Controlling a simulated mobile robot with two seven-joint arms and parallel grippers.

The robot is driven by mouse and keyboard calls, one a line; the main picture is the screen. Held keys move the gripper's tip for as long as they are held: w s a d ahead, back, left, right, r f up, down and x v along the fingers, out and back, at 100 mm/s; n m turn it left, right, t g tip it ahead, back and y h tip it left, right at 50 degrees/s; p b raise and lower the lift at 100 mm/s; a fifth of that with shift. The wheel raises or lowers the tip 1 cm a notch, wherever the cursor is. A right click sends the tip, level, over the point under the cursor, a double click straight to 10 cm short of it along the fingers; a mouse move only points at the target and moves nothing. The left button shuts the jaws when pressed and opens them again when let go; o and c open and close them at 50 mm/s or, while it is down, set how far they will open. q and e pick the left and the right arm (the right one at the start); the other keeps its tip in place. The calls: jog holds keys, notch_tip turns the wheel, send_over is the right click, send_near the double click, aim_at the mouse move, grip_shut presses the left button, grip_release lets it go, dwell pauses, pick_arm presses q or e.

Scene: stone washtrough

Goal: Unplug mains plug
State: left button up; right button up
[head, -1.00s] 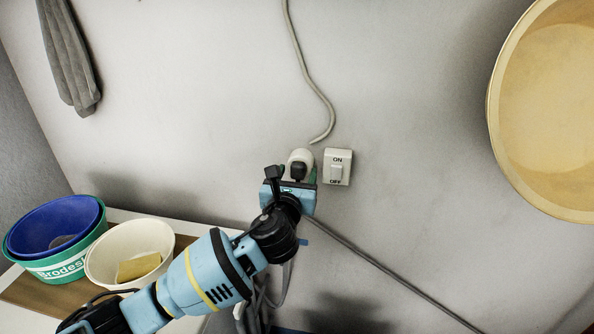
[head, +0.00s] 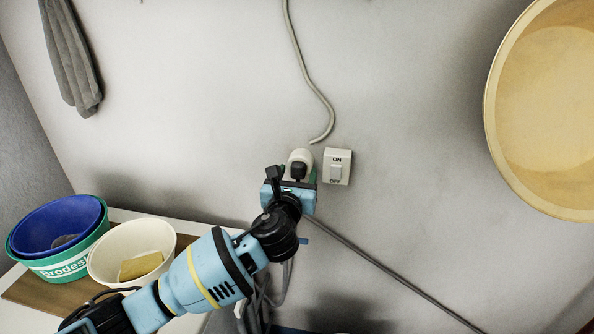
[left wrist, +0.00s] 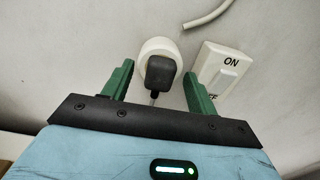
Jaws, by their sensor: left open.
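The black mains plug (head: 298,171) sits in a round white socket (head: 299,156) on the grey wall. In the left wrist view the plug (left wrist: 160,74) shows in front of the socket (left wrist: 159,46), with a thin cable below it. My left gripper (head: 296,180) is at the socket. Its green fingers (left wrist: 158,82) are open, one on each side of the plug, with gaps between them and it. The plug's lower end and cable are partly hidden by the gripper in the head view. My right gripper is not in view.
An ON/OFF switch (head: 337,167) is close right of the socket. A cable (head: 318,90) runs down the wall above. Blue (head: 58,222) and cream (head: 131,252) tubs stand lower left. A large yellow basin (head: 545,110) is at right; a grey cloth (head: 72,60) hangs upper left.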

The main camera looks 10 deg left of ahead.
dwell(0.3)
pick_arm(q)
grip_shut()
jog(key=shift+s, duration=0.15)
jog(key=shift+s, duration=2.85)
